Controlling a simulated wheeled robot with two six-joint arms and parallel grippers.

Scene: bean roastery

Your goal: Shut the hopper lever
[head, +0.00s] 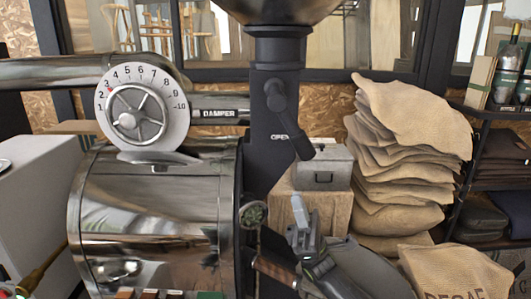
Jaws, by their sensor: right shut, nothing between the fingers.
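The hopper lever (294,122) is a dark handle on the front of the black neck (272,165) under the hopper (290,12). It slants down to the right from its round pivot, and its arm partly covers the "OPEN" label. My right gripper (301,212) is below the lever, near the lower middle of the head view. Its fingers are shut with nothing held, point upward and are apart from the lever. My left gripper is out of view.
The shiny roaster drum (150,215) stands left of the neck, with a numbered damper dial (142,107) above it. A grey metal box (322,167) sits on a wooden block right of the neck. Stacked burlap sacks (405,150) and a shelf (490,117) fill the right side.

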